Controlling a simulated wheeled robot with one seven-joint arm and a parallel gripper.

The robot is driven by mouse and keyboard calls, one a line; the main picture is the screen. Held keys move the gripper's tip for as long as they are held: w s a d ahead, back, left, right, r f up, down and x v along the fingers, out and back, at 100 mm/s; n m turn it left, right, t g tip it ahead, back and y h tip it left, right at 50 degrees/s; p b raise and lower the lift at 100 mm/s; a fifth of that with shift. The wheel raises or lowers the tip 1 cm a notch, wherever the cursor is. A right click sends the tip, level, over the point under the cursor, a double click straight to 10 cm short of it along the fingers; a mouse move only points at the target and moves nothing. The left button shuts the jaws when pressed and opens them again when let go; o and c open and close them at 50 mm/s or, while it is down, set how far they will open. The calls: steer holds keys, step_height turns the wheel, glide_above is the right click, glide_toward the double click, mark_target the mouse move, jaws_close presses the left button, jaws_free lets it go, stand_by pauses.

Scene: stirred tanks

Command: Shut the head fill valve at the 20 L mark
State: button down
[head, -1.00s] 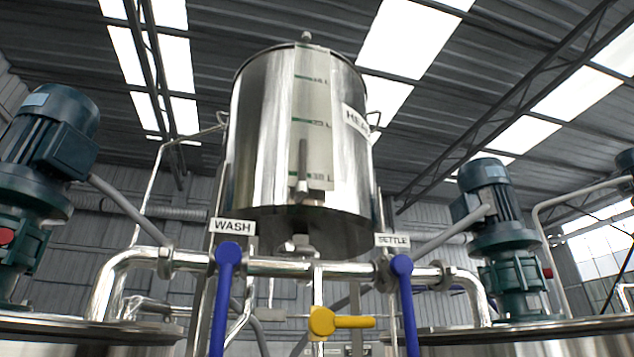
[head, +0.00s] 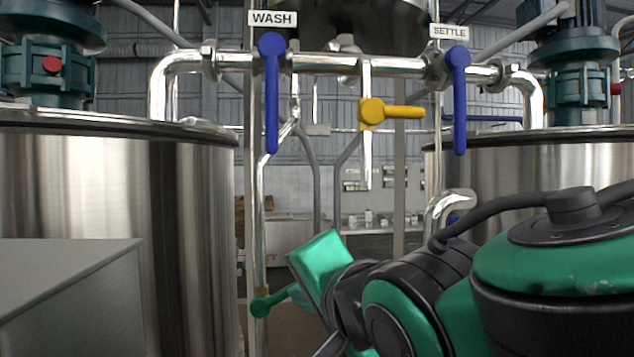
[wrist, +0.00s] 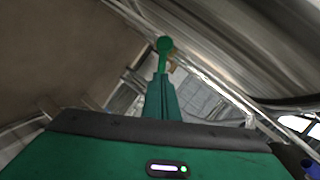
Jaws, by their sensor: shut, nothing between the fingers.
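A green lever valve (head: 262,306) sits on a vertical steel pipe at the lower middle of the head view, its handle pointing right and slightly up. It also shows in the wrist view (wrist: 165,46), straight ahead of the fingers. No label shows on it. My gripper (wrist: 163,85) is shut and empty. In the head view its teal fingertips (head: 296,294) are by the handle's free end; I cannot tell whether they touch. Only the dark underside of the head tank (head: 385,28) shows at the top; its level scale is out of view.
Blue levers labelled WASH (head: 271,95) and SETTLE (head: 459,98) hang down from the horizontal pipe. A yellow lever (head: 392,112) between them points right. Large steel tanks stand left (head: 120,210) and right (head: 540,165). A grey box (head: 70,295) is at lower left.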

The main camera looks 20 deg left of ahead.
mark_target(284, 293)
steer(key=shift+f, duration=0.1)
steer(key=s+a+r+n+t, duration=0.15)
steer(key=s+n+t, duration=0.45)
steer(key=n, duration=1.1)
steer(key=w+a+f, duration=0.2)
steer(key=w, duration=0.6)
steer(key=shift+w+a, duration=0.2)
steer(key=shift+w, duration=0.15)
